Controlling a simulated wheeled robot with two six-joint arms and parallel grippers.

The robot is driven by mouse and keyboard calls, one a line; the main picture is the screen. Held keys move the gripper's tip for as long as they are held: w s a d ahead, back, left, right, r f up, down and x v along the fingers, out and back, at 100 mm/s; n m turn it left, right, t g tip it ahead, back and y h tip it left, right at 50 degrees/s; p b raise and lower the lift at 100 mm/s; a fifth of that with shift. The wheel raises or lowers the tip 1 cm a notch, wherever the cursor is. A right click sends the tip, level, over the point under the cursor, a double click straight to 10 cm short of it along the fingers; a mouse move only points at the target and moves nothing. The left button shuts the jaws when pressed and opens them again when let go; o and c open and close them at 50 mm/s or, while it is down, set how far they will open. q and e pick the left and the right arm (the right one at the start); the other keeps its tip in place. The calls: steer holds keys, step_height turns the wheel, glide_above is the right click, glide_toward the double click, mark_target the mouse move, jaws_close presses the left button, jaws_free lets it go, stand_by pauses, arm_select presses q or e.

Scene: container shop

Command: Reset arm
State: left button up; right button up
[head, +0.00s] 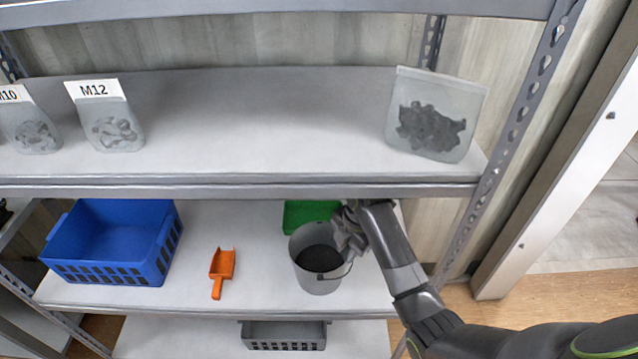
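My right arm comes in from the lower right. Its gripper (349,226) is at the right rim of a grey bucket (318,282) on the middle shelf. The fingers are small and partly hidden by the wrist, so I cannot tell whether they are open or shut, or whether they touch the bucket or its handle. The bucket stands upright and has dark contents. My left gripper is not in view.
The middle shelf (190,296) also holds a blue crate (110,270), an orange scoop (221,268) and a green container (305,214). Bags labelled M10 (30,130) and M12 (110,125) and an unlabelled bag (433,115) stand above. A grey crate (284,335) sits below. A post (500,150) stands at right.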

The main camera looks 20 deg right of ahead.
steer(key=s+d+f+m+t+h, duration=0.1)
steer(key=s+d+f+m, duration=0.15)
steer(key=s+m, duration=0.4)
steer(key=s+d+f+m+t, duration=0.1)
steer(key=s+d+m, duration=0.2)
steer(key=s+m, duration=0.35)
steer(key=s+d+r+m+t+h, duration=0.1)
steer(key=s+d+r+m, duration=0.15)
steer(key=s+m, duration=0.4)
steer(key=s+d+r+m+h, duration=0.1)
steer(key=s+r+m, duration=0.2)
steer(key=s, duration=0.7)
step_height(320, 180, down, 29)
steer(key=d+g+b, duration=0.1)
steer(key=d+b, duration=0.1)
steer(key=b, duration=0.1)
steer(key=s+a+f+g+b, duration=0.1)
steer(key=s+f, duration=1.4)
steer(key=f, duration=0.2)
steer(key=shift+a+y+b, duration=0.25)
steer(key=shift+y+b, duration=0.05)
steer(key=shift+b, duration=0.1)
